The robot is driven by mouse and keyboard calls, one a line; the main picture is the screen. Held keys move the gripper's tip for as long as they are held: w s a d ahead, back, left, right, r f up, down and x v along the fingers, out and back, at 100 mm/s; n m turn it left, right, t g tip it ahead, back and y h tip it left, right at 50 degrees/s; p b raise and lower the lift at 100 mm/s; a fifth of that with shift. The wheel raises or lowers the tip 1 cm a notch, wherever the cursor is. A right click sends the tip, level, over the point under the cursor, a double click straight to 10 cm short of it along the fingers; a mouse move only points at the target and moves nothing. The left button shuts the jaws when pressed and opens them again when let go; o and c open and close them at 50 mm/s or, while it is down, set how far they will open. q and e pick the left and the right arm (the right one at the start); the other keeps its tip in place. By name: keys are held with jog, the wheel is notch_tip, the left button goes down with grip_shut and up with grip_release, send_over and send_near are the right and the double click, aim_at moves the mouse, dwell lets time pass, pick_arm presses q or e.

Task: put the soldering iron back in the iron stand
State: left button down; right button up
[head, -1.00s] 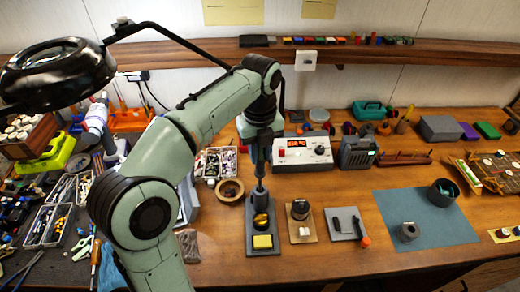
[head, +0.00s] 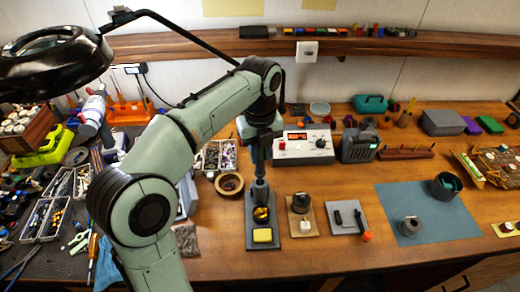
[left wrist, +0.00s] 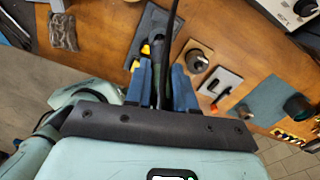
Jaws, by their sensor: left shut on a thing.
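The iron stand (head: 262,243) is a dark grey base with a yellow sponge (head: 262,235) and brass wool (head: 261,214), at the middle front of the bench. My left gripper (head: 260,172) points down over the back of the stand. It is shut on the soldering iron, whose dark handle (left wrist: 159,78) shows between the blue fingers in the left wrist view. A dark cord runs up from it there. The stand also shows in the left wrist view (left wrist: 153,22), just beyond the fingers. The iron's tip is hidden, so I cannot tell whether it is inside the holder. My right gripper is out of view.
A soldering station (head: 303,148) stands behind the stand. A wooden bowl (head: 229,184) is to its left. A small pad with a round dark item (head: 300,203) and a grey plate (head: 346,218) are close on the right. A blue-grey mat (head: 440,225) lies further right.

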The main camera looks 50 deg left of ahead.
aim_at(260, 161)
pick_arm(q)
jog(key=shift+f+b, duration=1)
jog(key=shift+f, duration=0.75)
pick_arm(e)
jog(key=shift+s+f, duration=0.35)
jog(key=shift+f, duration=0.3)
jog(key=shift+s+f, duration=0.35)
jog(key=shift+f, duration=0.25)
pick_arm(q)
jog(key=shift+f, duration=0.1)
jog(key=shift+c, duration=2.4)
grip_release()
jog(key=shift+r, duration=0.2)
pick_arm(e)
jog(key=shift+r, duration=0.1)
pick_arm(q)
jog(key=shift+r+p, duration=1.75)
jog(key=shift+r, duration=0.6)
jog(key=shift+r+p, duration=1.3)
jog(key=shift+r, duration=0.7)
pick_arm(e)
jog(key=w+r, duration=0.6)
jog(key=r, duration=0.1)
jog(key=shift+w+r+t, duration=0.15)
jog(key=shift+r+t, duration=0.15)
